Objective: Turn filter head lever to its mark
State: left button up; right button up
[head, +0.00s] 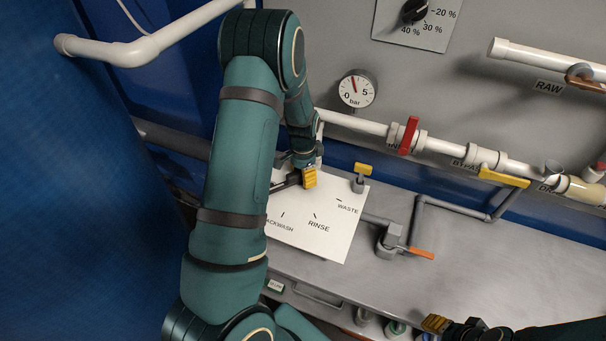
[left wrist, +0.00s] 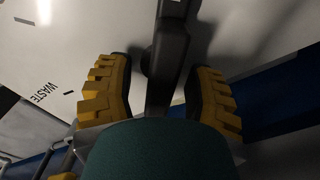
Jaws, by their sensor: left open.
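The white filter head plate (head: 335,243) bears the marks BACKWASH, RINSE and WASTE. My left gripper (head: 309,178) is over the plate's far left part, its yellow fingers partly hidden by its own arm. In the left wrist view the left gripper (left wrist: 160,90) is open, one finger on each side of a dark grey lever bar (left wrist: 168,50). Gaps show between the bar and both fingers. The WASTE mark (left wrist: 45,91) is to the left of the fingers there. My right gripper (head: 436,323) is at the bottom edge, far from the plate; its opening is unclear.
A white pipe with a red valve handle (head: 408,136) runs behind the plate, below a pressure gauge (head: 357,89). Yellow handles (head: 503,177) and an orange-handled valve (head: 420,252) stand to the right. The grey bench (head: 480,280) is clear at the front right.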

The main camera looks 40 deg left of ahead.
pick_arm(q)
grip_shut()
jog(key=shift+m, duration=0.3)
jog(key=shift+s+f+m+b, duration=0.1)
jog(key=shift+m+b, duration=0.45)
jog(key=shift+m, duration=0.05)
jog(key=shift+d+m+b, duration=0.1)
jog(key=shift+m+b, duration=0.35)
jog(key=shift+m, duration=0.65)
jog(key=shift+s+d+m, duration=0.1)
jog(key=shift+s+m, duration=0.05)
jog(key=shift+m, duration=1.85)
